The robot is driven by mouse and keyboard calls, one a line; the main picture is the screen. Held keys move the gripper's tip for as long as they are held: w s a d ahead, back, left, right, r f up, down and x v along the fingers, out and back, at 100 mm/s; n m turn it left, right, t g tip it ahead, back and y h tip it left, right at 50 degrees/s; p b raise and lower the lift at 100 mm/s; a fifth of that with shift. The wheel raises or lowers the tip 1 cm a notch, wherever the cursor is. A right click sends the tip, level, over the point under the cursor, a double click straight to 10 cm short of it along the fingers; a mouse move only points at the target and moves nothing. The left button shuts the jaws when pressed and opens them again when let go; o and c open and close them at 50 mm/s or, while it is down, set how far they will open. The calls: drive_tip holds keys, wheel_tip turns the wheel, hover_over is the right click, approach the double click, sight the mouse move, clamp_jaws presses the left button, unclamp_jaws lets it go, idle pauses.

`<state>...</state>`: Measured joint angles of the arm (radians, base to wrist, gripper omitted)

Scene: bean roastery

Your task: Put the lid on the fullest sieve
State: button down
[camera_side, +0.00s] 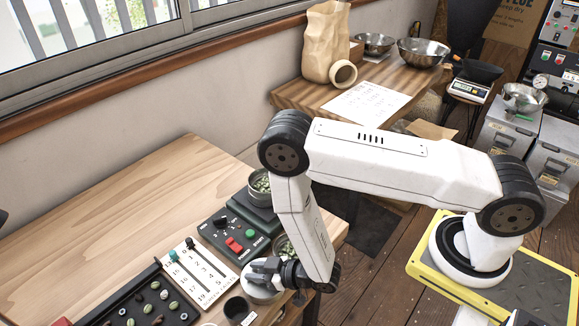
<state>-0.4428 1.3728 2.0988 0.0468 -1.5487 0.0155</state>
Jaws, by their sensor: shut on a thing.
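My gripper (263,270) is low over the front right of the wooden table, shut on a round pale grey thing (259,293) that looks like the lid. The fingers cover part of it, and I cannot tell whether it rests on anything. One sieve (251,190) with green beans stands behind, on a dark device. Another sieve (277,246) with green beans shows just behind my gripper, partly covered by my arm. Which of them is fuller, I cannot tell.
A dark control box (222,233) with red and green buttons and a white slider panel (196,270) lie left of my gripper. A black tray of beans (143,303) and a dark cup (237,309) are at the front. The table's back left (110,215) is clear.

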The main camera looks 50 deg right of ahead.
drive_tip(key=shift+f, duration=0.2)
drive_tip(key=c, duration=0.7)
unclamp_jaws()
drive_tip(key=v, duration=1.1)
idle(0.5)
drive_tip(key=shift+w, duration=0.1)
idle(0.3)
